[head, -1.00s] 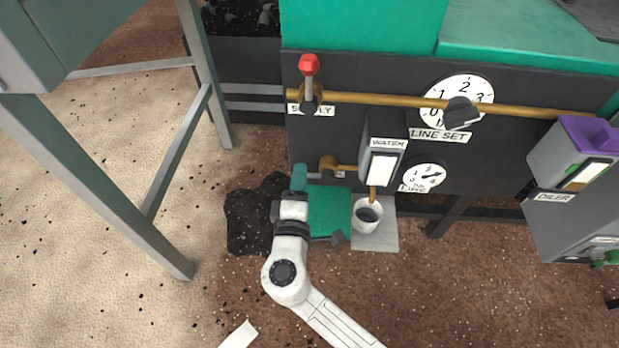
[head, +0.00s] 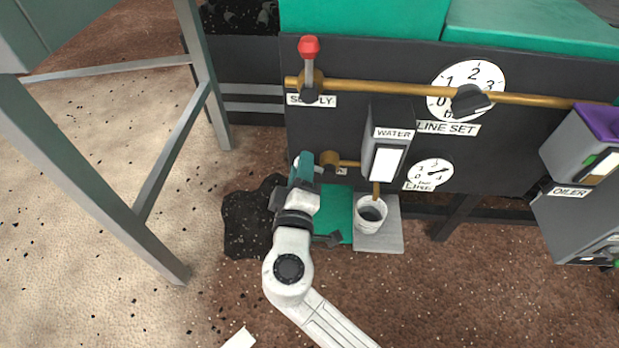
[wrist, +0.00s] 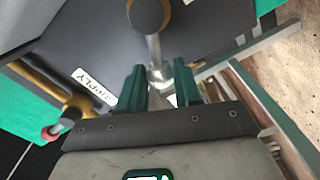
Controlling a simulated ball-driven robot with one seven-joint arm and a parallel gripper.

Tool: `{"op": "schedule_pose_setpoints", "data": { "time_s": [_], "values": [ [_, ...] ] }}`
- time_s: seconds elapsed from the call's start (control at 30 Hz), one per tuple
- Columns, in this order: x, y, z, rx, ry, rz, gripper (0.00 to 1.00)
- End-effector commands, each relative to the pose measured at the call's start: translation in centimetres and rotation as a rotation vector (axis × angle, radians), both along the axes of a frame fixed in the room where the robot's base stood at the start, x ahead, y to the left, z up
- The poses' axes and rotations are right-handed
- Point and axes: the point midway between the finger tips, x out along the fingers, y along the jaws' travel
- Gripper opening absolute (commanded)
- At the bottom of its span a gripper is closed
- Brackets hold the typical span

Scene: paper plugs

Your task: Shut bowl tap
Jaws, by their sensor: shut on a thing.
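The bowl tap shows as a brass body (head: 328,160) on the low part of the dark panel, with a small label (head: 342,171) partly hidden beside it. My gripper (head: 303,165) is at the tap's left side, and its teal fingers cover most of the handle. In the wrist view, the tap's grey metal lever (wrist: 155,50) runs from a dark round hub down between the teal fingers of my gripper (wrist: 160,68). The fingers are shut on the lever near its end. How far the tap is turned cannot be told.
A white bowl (head: 371,212) with dark content stands on a grey plate (head: 392,240) under the water box (head: 384,160). The red-knobbed supply lever (head: 309,62) stands upright above on the brass pipe (head: 400,88). A metal frame leg (head: 150,245) stands at left.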

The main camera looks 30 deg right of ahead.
Motion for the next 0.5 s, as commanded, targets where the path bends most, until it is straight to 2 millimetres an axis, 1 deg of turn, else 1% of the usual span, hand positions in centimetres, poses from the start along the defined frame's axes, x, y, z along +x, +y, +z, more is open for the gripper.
{"op": "schedule_pose_setpoints", "data": {
  "time_s": [0.03,0.2,0.5],
  "values": [
    [-0.10,-0.14,-0.21,0.027,-0.017,-0.002,0.16],
    [-0.17,-0.26,0.36,0.088,-0.054,-0.002,0.16],
    [-0.18,-0.28,0.51,0.096,-0.059,-0.001,0.16]
  ]
}}
